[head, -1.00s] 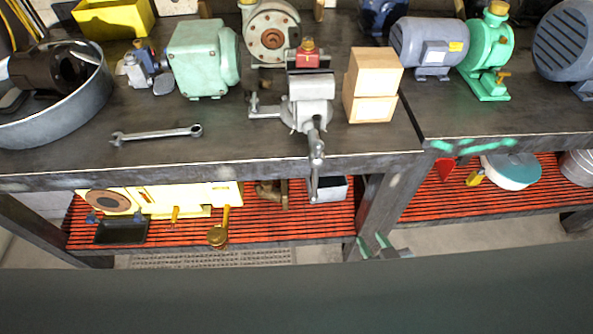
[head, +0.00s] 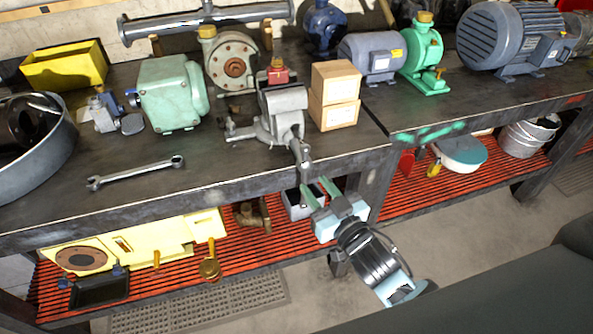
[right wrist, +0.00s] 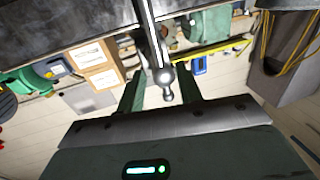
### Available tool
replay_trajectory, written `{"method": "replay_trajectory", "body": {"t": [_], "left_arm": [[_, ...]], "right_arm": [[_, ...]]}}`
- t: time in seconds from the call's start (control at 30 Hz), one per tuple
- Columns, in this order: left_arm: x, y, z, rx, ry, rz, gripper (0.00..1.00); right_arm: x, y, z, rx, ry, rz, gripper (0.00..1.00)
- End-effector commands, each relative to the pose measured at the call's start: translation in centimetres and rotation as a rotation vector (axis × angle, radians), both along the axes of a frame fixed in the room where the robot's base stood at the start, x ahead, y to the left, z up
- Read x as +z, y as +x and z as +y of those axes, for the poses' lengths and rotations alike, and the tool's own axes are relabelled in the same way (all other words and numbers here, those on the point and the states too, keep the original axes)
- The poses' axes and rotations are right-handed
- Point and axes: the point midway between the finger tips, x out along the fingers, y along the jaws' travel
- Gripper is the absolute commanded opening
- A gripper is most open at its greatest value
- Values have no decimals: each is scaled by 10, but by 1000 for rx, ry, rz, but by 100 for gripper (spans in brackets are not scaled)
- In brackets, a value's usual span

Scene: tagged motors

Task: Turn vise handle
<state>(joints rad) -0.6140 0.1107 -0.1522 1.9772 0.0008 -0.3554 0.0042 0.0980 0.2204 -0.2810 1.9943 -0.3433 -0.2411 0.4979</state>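A grey bench vise (head: 283,115) is mounted at the front edge of the workbench, with a red part with a brass cap (head: 277,74) at its jaws. Its handle (head: 304,165) hangs down in front of the bench edge. My right gripper (head: 320,188) is open just below and in front of the handle, its green fingers pointing up toward the vise. In the right wrist view, the handle's bar and ball end (right wrist: 167,84) show between the two spread fingers (right wrist: 158,92), with gaps on both sides. My left gripper is not in view.
The workbench (head: 215,170) edge and the red slatted lower shelf (head: 235,250) are close to my right arm. A grey bin (head: 297,207) sits on the shelf behind the gripper.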

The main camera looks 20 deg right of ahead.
Motion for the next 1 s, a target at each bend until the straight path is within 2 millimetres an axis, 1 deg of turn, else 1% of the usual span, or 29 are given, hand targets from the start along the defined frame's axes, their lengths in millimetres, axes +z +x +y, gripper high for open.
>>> {"method": "replay_trajectory", "body": {"t": [0.17,0.5,0.63,0.8,1.0], "left_arm": [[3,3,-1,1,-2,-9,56],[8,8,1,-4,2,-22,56],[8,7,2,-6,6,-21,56],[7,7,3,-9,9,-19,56],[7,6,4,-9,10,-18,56]], "right_arm": [[1,8,2,0,0,-1,35],[2,55,13,0,0,-1,35],[0,68,16,-1,0,0,35],[0,75,18,0,0,2,35],[-1,76,18,0,1,2,35]]}}
